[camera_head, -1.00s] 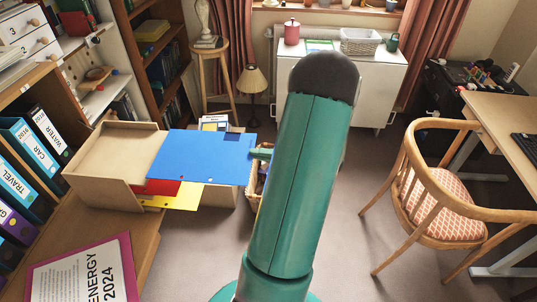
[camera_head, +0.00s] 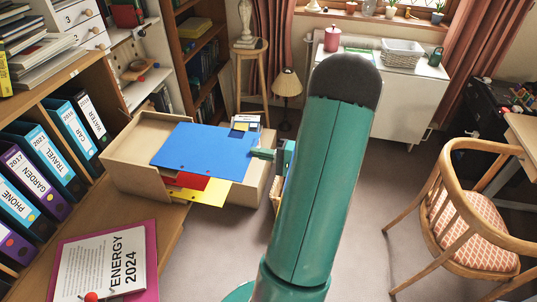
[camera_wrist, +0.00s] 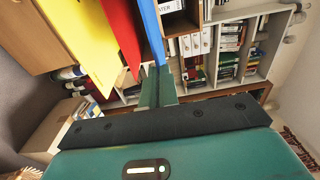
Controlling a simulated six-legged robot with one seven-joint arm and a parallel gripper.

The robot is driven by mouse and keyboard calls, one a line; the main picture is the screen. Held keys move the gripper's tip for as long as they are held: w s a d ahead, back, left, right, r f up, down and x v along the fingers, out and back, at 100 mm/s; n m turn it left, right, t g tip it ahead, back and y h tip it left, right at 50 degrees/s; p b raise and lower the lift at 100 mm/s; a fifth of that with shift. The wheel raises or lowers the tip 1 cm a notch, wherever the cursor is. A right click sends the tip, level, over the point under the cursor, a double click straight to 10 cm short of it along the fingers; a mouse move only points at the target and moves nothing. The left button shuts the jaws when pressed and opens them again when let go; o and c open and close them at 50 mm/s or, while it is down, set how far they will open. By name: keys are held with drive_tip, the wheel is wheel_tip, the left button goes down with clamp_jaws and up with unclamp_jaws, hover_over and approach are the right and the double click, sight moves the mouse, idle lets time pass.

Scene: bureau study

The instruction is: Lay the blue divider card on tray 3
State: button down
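The blue divider card (camera_head: 205,150) is flat and roughly level over the right part of a wooden tray unit (camera_head: 137,150) in the head view. My gripper (camera_head: 263,154) is at the card's right edge. In the wrist view my gripper (camera_wrist: 158,86) is shut on the edge of the blue card (camera_wrist: 153,32), seen edge-on. A red card (camera_head: 188,181) and a yellow card (camera_head: 212,195) stick out of the unit below the blue one. No tray number is readable, and I cannot tell whether the blue card touches the tray.
Several upright binders (camera_head: 72,130) fill the shelf at left. A magenta-edged ENERGY 2024 folder (camera_head: 105,265) lies on the wooden top in front. A stool (camera_head: 252,75) and lamp (camera_head: 287,83) stand behind. A wooden chair (camera_head: 480,225) is at right, with open floor before it.

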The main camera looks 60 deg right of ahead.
sight(210, 144)
drive_tip(key=shift+a+x, duration=0.15)
drive_tip(key=shift+x, duration=3.8)
drive_tip(key=shift+a+x, duration=0.15)
drive_tip(key=shift+x, duration=3.8)
drive_tip(key=shift+s+f, duration=0.15)
drive_tip(key=shift+f, duration=0.5)
drive_tip(key=c, duration=2.1)
unclamp_jaws()
drive_tip(key=o, duration=0.4)
drive_tip(key=o, duration=0.6)
drive_tip(key=shift+c, duration=0.2)
drive_tip(key=shift+s, duration=0.1)
drive_tip(key=shift+v, duration=3.95)
